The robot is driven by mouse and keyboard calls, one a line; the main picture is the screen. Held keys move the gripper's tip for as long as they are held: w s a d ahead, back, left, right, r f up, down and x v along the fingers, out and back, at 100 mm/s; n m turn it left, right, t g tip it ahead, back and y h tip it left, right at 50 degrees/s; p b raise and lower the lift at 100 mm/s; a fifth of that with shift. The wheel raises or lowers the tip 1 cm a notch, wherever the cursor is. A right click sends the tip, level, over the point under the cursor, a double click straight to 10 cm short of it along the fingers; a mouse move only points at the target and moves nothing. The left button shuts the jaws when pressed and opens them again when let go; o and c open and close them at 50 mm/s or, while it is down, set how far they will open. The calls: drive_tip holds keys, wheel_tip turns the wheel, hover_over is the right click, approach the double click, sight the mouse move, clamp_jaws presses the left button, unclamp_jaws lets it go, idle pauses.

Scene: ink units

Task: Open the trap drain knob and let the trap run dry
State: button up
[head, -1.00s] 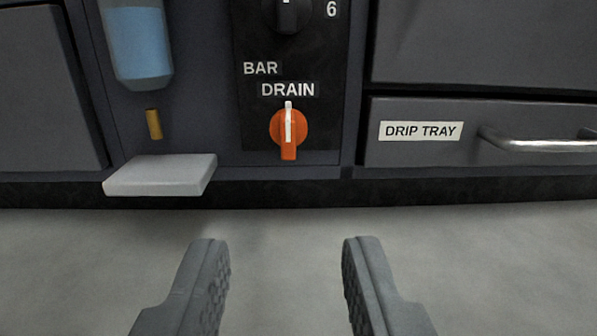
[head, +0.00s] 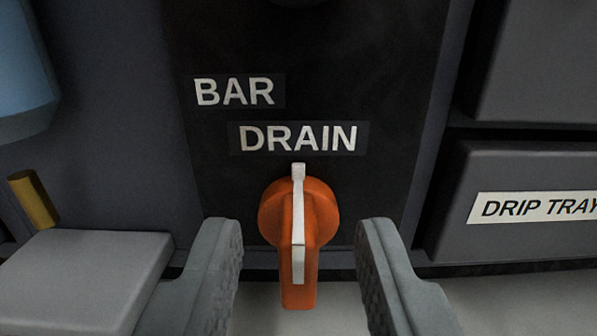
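The orange drain knob (head: 276,213) sits on the black panel under the label DRAIN (head: 298,138). A white pointer stripe on it stands upright, with its tip toward the label. My gripper (head: 298,240) is open, one finger on each side of the knob in the picture. Dark gaps show between the knob and both fingers, and I see no contact. The trap's vessel with blue liquid (head: 22,85) is at the left edge, mostly cut off. The liquid's level is out of view.
A brass spout (head: 34,199) stands under the blue vessel, above a pale grey ledge (head: 85,275) close to my left finger. A drawer labelled DRIP TRAY (head: 530,206) is at the right. The panel also carries the word BAR (head: 234,92).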

drive_tip(key=shift+w, duration=0.9)
clamp_jaws()
